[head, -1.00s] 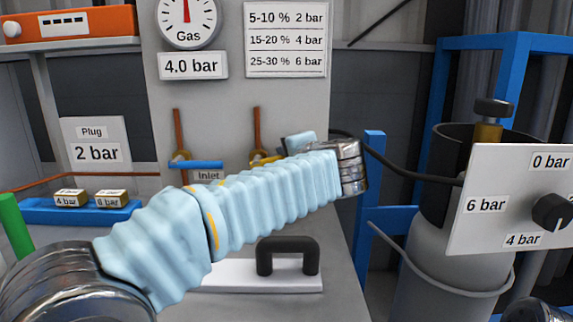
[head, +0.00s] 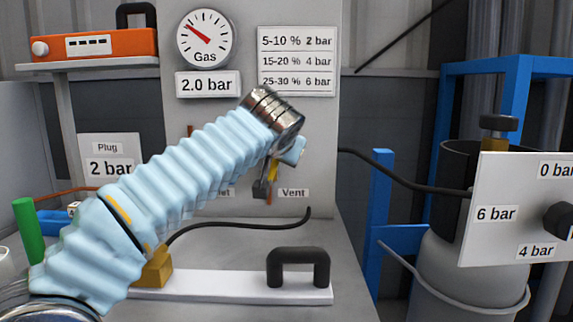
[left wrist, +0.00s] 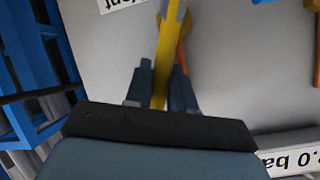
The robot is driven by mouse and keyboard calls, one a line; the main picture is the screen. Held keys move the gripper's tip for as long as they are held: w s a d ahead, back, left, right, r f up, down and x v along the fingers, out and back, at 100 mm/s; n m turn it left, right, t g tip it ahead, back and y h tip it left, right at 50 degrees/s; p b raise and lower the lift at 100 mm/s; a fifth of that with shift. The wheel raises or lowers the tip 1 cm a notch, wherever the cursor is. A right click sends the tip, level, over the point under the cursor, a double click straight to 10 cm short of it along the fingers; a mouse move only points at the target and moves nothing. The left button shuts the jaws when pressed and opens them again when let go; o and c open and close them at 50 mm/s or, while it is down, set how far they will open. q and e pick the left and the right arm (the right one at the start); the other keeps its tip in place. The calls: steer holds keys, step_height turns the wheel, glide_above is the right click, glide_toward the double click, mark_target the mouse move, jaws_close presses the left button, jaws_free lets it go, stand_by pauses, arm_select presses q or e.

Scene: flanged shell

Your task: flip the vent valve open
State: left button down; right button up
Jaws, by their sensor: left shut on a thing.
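The vent valve's yellow handle (left wrist: 161,65) shows between the fingers of my left gripper (left wrist: 160,86) in the left wrist view, with an orange pipe beside it. The gripper is shut on the handle. In the head view, my left arm reaches up to the panel, and only a little of the yellow handle (head: 273,170) shows below its wrist. The dark fingers (head: 262,187) are partly hidden there, just left of the Vent label (head: 292,193). The gas gauge (head: 205,38) stands above a 2.0 bar display (head: 208,84). My right gripper is out of view.
The Inlet label (head: 225,193) is mostly behind my arm. A white plate (head: 220,287) with a black handle (head: 298,266) and a brass block (head: 155,268) lies below. A black hose curves over the bench. A pressure dial board (head: 520,210) stands at right.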

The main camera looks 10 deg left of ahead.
arm_select(q)
steer(key=shift+s+a+r+n+t+h+b, duration=0.1)
steer(key=shift+s+a+n+t+h+b, duration=0.05)
steer(key=shift+a+n+h+b, duration=0.5)
steer(key=shift+s+a+r+n+t+h+b, duration=0.15)
steer(key=shift+a+n+h+b, duration=0.35)
steer(key=shift+n, duration=0.25)
steer(key=shift+f, duration=0.1)
steer(key=shift+a, duration=0.1)
steer(key=c, duration=1.1)
jaws_free()
steer(key=shift+o, duration=0.2)
steer(key=shift+s, duration=0.1)
steer(key=v, duration=1.3)
steer(key=shift+s+b, duration=0.25)
steer(key=shift+b, duration=0.1)
